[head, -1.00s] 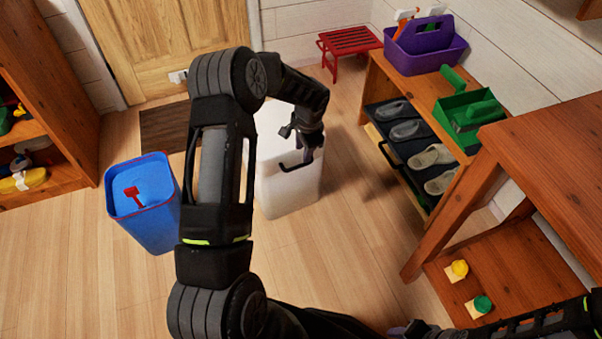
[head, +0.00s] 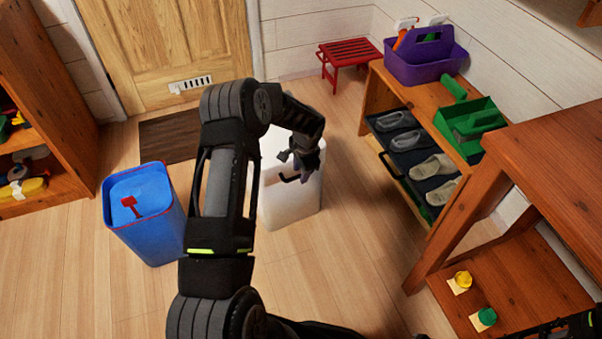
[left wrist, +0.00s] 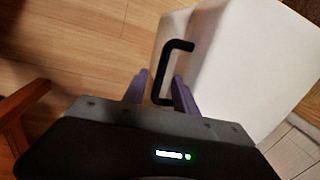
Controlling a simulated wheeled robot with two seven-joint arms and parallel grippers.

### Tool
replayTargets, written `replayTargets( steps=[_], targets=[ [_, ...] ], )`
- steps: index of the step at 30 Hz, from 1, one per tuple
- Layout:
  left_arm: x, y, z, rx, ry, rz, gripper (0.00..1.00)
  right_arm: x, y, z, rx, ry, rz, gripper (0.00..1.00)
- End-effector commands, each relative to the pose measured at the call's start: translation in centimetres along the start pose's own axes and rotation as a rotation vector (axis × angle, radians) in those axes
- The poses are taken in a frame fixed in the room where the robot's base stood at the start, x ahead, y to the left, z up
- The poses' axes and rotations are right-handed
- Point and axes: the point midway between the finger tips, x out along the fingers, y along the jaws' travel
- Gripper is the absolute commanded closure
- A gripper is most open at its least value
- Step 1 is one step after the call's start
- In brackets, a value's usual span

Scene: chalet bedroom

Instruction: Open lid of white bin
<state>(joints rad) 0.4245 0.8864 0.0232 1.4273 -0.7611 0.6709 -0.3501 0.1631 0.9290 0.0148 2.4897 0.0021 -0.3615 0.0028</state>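The white bin (head: 291,207) stands on the floor in the middle of the head view, partly hidden behind my left arm. Its black bar handle (head: 289,179) shows beside my left gripper (head: 301,158), which hangs over the bin's top. In the left wrist view, the white bin (left wrist: 245,65) fills the right side. There my left gripper's purple fingers (left wrist: 160,77) are apart, with the lower part of the black handle (left wrist: 177,46) between them. The lid looks closed. Part of my right arm shows at the bottom right of the head view; its gripper is out of sight.
A blue bin (head: 150,225) with a red handle stands left of my arm. A wooden shoe bench (head: 377,85) and a wooden table (head: 560,160) stand on the right. A red stool (head: 350,52) is behind. Open floor lies in front of the bins.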

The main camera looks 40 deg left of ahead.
Motion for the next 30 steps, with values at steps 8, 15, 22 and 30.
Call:
replayTargets(
  steps=[8,15,22,30],
  targets=[
    [0.35,-0.05,-0.04,0.0,0.001,-0.001,0.66,0.07,0.06,-0.05,0.001,0.001,0.0,0.64],
    [0.34,-0.04,-0.02,0.0,0.001,-0.001,0.81,0.07,0.05,-0.04,0.001,0.001,0.0,0.64],
    [0.34,-0.05,-0.02,0.0,0.001,-0.001,1.0,0.07,0.04,-0.02,0.0,0.001,0.0,0.64],
    [0.34,-0.06,-0.02,0.0,0.001,-0.001,1.0,0.08,0.04,-0.01,0.0,0.0,0.0,0.64]
  ],
)
